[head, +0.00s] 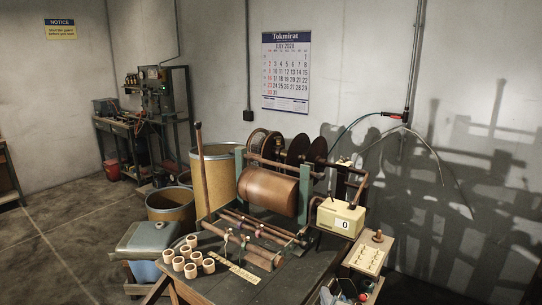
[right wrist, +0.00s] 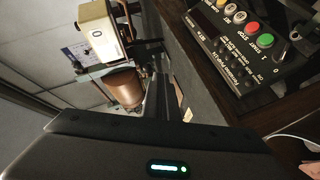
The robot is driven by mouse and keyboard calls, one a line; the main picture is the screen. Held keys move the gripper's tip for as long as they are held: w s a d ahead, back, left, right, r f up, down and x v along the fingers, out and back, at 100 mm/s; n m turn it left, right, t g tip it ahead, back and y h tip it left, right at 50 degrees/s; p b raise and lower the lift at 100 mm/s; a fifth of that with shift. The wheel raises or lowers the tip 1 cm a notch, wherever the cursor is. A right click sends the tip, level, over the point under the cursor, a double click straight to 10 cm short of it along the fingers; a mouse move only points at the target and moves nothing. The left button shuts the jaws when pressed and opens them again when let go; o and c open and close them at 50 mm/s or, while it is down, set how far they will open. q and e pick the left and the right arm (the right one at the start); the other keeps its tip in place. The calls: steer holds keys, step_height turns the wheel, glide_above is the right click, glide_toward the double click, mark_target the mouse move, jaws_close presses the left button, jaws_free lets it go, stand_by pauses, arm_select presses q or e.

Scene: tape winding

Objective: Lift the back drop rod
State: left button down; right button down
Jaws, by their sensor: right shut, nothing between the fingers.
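Several slim rods (head: 262,226) lie side by side in a low frame on the dark bench, in front of the large brown drum (head: 268,192). I cannot tell for certain which one is the back drop rod. Small upright hooks or guides stand among the rods, and a thicker brown roller (head: 252,254) lies in front. In the right wrist view my right gripper (right wrist: 165,95) is shut and empty, with the drum (right wrist: 123,87) beyond it and apart from it. My right gripper is hard to make out in the head view. My left gripper is not seen.
A cream counter box (head: 341,218) reading 0 stands right of the drum. A control panel (right wrist: 240,45) with coloured buttons lies close to my right gripper. Several small spools (head: 192,262) and a tan strip (head: 232,267) lie on the bench. A tall handle (head: 201,165) rises at left.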

steer(key=s+d+f+m+g, duration=0.2)
steer(key=s+f, duration=0.2)
steer(key=s, duration=0.3)
steer(key=s+d+f+m+g, duration=0.2)
steer(key=s+f+m, duration=0.15)
steer(key=s, duration=0.25)
steer(key=s+d+f+m+g, duration=0.1)
steer(key=s+f+m+g, duration=0.15)
steer(key=s, duration=0.85)
steer(key=s+d+f+m+g, duration=0.1)
steer(key=s+m+g, duration=0.15)
steer(key=s, duration=0.85)
steer(key=s+d+f+m+g, duration=0.1)
steer(key=s+g, duration=0.2)
steer(key=s, duration=0.9)
step_height(320, 180, down, 31)
steer(key=b, duration=0.1)
steer(key=s+d+f+g+b, duration=0.1)
steer(key=s+d+f+g, duration=0.1)
steer(key=s+f, duration=1.6)
steer(key=shift+s+d+b, duration=0.2)
steer(key=shift+d+b, duration=0.15)
steer(key=shift+d, duration=0.1)
steer(key=c, duration=2.5)
jaws_free()
